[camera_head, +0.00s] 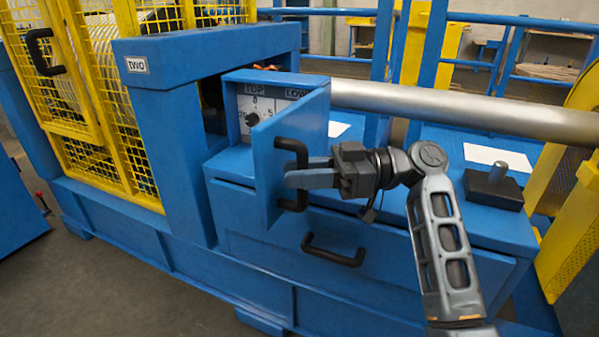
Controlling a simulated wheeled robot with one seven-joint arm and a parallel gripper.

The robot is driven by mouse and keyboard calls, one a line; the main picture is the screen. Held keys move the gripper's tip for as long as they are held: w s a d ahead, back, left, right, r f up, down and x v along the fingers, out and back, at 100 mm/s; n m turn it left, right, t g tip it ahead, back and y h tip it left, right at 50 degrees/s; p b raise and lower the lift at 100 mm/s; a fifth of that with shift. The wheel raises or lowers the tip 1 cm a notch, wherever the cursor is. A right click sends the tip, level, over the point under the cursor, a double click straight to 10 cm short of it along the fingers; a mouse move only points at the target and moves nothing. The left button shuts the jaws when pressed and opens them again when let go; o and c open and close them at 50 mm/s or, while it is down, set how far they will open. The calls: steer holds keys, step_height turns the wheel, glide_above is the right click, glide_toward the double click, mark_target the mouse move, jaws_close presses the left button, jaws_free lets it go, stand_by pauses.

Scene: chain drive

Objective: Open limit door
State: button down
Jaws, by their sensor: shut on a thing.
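The limit door (268,160) is a blue panel on a small blue box (232,100). It stands swung open toward the front, hinged away from the box's face. A black bar handle (292,148) is on the door's right side. My gripper (296,179) comes from the right and is shut on this handle. Its fingers overlap the handle's middle, so that part is hidden. Inside the box a white panel (246,103) with a black knob (252,119) and the labels "TOP" and "LOW" shows; the door hides part of it.
A blue drawer front with a black handle (334,250) lies below the door. A dark block with a peg (494,186) and white sheets (492,156) lie on the blue top. A thick metal roller (450,107) runs behind. A yellow cage (100,110) stands left.

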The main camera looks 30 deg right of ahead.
steer(key=c, duration=1.1)
jaws_free()
steer(key=shift+o, duration=0.2)
steer(key=p+v, duration=0.1)
steer(key=v, duration=0.6)
steer(key=shift+d, duration=0.4)
steer(key=shift+s, duration=0.1)
